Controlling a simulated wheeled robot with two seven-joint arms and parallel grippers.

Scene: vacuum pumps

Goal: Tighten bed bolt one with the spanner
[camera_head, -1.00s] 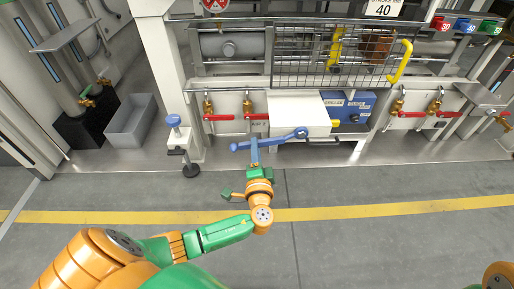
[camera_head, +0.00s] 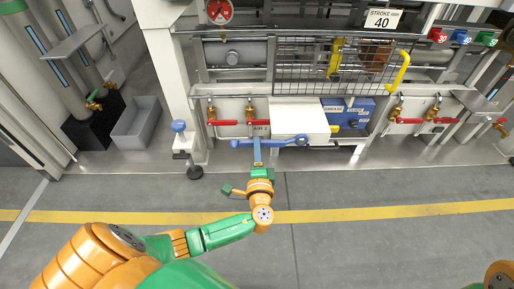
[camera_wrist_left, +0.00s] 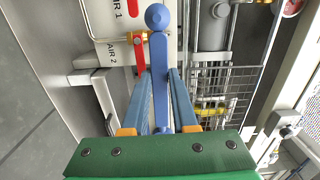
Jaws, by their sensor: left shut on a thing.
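A blue spanner (camera_head: 278,143) lies crosswise in the head view, with its ring end at the right and a rounded end at the left. My left gripper (camera_head: 257,150) is shut on its shaft. In the left wrist view the shaft (camera_wrist_left: 159,75) runs between my two blue fingers, with a round blue end at the top. A blue-topped bolt (camera_head: 178,127) stands on a white bracket above a black foot (camera_head: 195,172), left of the spanner and apart from it. I cannot tell whether this is bed bolt one. My right gripper is out of view.
Behind the spanner are a white box (camera_head: 299,118), a blue box (camera_head: 350,112) and red-handled valves (camera_head: 226,123). A wire guard (camera_head: 325,68) rises above them. A grey bin (camera_head: 136,122) stands at the left. The floor in front is clear, crossed by a yellow line (camera_head: 400,209).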

